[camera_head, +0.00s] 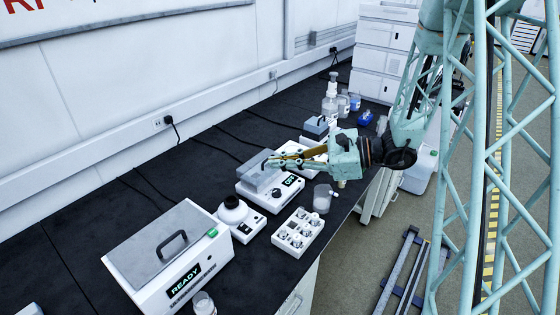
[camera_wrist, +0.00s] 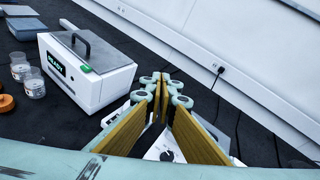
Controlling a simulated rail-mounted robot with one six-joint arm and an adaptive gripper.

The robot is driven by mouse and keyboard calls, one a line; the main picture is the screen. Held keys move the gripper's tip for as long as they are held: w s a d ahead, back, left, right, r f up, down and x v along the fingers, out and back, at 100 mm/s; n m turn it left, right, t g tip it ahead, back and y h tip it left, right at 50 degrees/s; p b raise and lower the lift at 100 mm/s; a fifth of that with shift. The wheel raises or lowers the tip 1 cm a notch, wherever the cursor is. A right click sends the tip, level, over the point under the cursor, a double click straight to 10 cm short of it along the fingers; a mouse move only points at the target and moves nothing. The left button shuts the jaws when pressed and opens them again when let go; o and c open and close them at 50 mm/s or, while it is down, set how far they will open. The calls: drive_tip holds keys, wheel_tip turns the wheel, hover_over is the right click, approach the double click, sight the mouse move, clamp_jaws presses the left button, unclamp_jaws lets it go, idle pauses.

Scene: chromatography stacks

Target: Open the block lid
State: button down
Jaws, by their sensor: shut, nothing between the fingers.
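A white block unit (camera_head: 268,193) with a lit display stands mid-bench, its translucent grey lid (camera_head: 256,179) down on top with a dark handle. My gripper (camera_head: 272,161) is shut and empty, its fingertips overlapping the handle area of this lid in the head view. I cannot tell whether they touch it. In the wrist view the closed fingers (camera_wrist: 163,82) show yellow pads, and they hide most of what lies below. A larger white box (camera_head: 172,262) reading READY has a closed grey lid (camera_head: 150,247) with a black handle; it also shows in the wrist view (camera_wrist: 98,88).
A small device with a black round top (camera_head: 232,211) and a white rack (camera_head: 298,232) of several vials stand in front. A clear beaker (camera_head: 322,198) is near the bench edge. Another small lidded unit (camera_head: 316,128) and bottles (camera_head: 330,103) stand behind.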

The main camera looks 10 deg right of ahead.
sight(262, 163)
drive_tip(key=w+d+f+m+t+h, duration=0.1)
drive_tip(key=w+d+f+m+t, duration=0.2)
drive_tip(key=d+f, duration=0.4)
drive_tip(key=w+d+f+m+t+h+p, duration=0.1)
drive_tip(key=w+d+f+m+t+h, duration=0.1)
drive_tip(key=w+d+f+m, duration=0.3)
wheel_tip(262, 163, down, 2)
drive_tip(key=shift+w+d+f+t, duration=0.1)
drive_tip(key=shift+w+d+t, duration=0.25)
drive_tip(key=shift+d, duration=0.55)
drive_tip(key=shift+a, duration=0.15)
drive_tip(key=b+x, duration=0.1)
drive_tip(key=x, duration=0.8)
drive_tip(key=shift+w+f, duration=0.1)
drive_tip(key=shift+w, duration=0.1)
drive_tip(key=shift+w+a+r+b, duration=0.2)
drive_tip(key=shift+w+a+r, duration=0.4)
drive_tip(key=shift+w, duration=0.15)
drive_tip(key=shift+w+a+r+b, duration=0.15)
drive_tip(key=shift+w+a+r, duration=0.4)
drive_tip(key=shift+w, duration=0.2)
drive_tip(key=shift+w+r+h+p, duration=0.1)
drive_tip(key=shift+r+h+p, duration=0.2)
drive_tip(key=shift+h+p, duration=0.1)
